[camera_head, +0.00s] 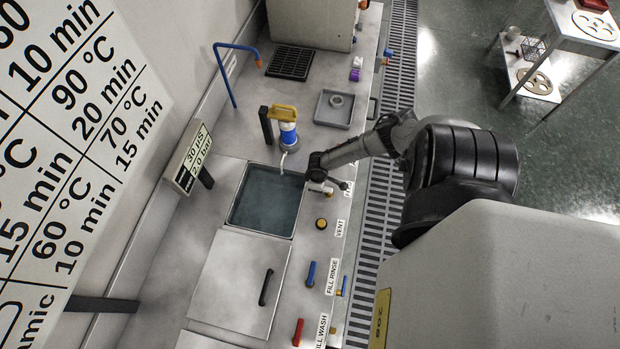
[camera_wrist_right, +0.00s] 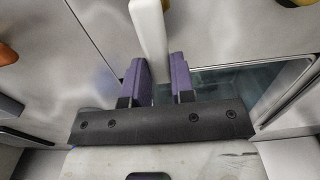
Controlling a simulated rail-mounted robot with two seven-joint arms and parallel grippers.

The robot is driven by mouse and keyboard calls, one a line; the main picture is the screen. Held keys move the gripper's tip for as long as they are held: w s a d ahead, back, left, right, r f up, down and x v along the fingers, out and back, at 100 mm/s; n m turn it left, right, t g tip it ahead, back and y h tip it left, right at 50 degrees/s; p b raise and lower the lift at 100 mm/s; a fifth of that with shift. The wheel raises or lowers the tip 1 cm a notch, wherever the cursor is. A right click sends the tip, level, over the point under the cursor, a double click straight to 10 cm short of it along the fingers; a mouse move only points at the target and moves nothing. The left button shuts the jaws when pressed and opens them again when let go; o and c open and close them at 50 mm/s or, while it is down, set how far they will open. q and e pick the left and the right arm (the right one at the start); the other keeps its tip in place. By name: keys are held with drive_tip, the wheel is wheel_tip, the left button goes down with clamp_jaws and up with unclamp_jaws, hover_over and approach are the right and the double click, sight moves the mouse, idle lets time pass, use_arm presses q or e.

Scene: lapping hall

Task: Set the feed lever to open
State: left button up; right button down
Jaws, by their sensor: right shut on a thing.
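A narrow white bar, which I take for the feed lever (camera_wrist_right: 150,40), stands between the two purple fingers of my right gripper (camera_wrist_right: 160,80) in the wrist view. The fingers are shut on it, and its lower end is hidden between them. In the head view my right gripper (camera_head: 318,178) is at the right edge of the water-filled tank (camera_head: 268,200). Its fingertips are too small to make out there, and the arm hides part of the panel and a label. My left gripper is not in view.
A yellow-handled blue and white bottle (camera_head: 287,128) stands just behind the tank. Along the panel's right side are a yellow vent knob (camera_head: 321,223), a blue fill-rinse lever (camera_head: 311,273) and a red fill-wash lever (camera_head: 298,332). A lid with a black handle (camera_head: 238,280) lies in front.

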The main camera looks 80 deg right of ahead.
drive_tip(key=shift+a, duration=0.1)
idle(0.5)
drive_tip(key=c, duration=1.3)
unclamp_jaws()
drive_tip(key=o, duration=0.3)
drive_tip(key=shift+o, duration=0.2)
drive_tip(key=shift+r, duration=0.55)
wheel_tip(320, 180, up, 13)
drive_tip(key=p, duration=0.1)
drive_tip(key=shift+f+p, duration=0.15)
drive_tip(key=shift+p, duration=0.2)
